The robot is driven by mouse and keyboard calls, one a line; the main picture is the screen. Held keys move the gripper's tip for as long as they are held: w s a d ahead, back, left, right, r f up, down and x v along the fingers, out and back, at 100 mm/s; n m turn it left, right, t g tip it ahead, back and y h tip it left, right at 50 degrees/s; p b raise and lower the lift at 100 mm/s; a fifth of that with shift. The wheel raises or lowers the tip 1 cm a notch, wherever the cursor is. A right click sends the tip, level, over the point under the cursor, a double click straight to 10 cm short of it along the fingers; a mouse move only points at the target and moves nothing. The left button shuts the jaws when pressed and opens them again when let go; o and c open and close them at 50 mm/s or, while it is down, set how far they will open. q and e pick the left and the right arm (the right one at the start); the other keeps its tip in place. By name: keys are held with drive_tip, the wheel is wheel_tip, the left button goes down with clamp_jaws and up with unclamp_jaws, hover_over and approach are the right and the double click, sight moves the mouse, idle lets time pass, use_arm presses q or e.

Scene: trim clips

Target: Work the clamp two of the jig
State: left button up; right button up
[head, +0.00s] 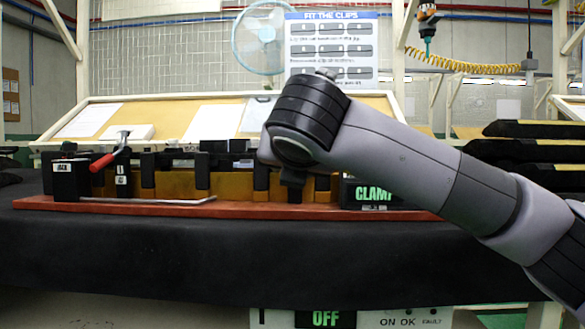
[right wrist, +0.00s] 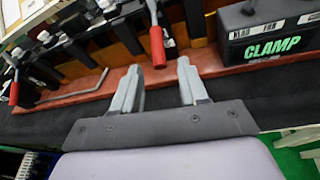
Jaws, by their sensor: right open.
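The jig's reddish base (head: 250,209) lies along the black-covered bench, with a row of black clips and blocks on an amber strip. A clamp with a red handle (head: 101,163) stands at the jig's left end; its red handle also shows at the left edge of the right wrist view (right wrist: 13,93). A second red clamp handle (right wrist: 157,45) hangs at the middle of that view; my arm hides it in the head view. My right gripper (right wrist: 157,66) is open, its fingertips either side of that handle's lower end; I cannot tell the depth. My left gripper is out of view.
A black box marked CLAMP (right wrist: 272,32) stands at the jig's right end. A bent metal rod (head: 150,201) lies along the jig's front edge. The black bench front (head: 180,245) is clear. Black trim strips (head: 535,150) are stacked at the right.

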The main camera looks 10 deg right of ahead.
drive_tip(key=v, duration=0.2)
drive_tip(key=shift+s+r, duration=0.1)
drive_tip(key=shift+s, duration=0.3)
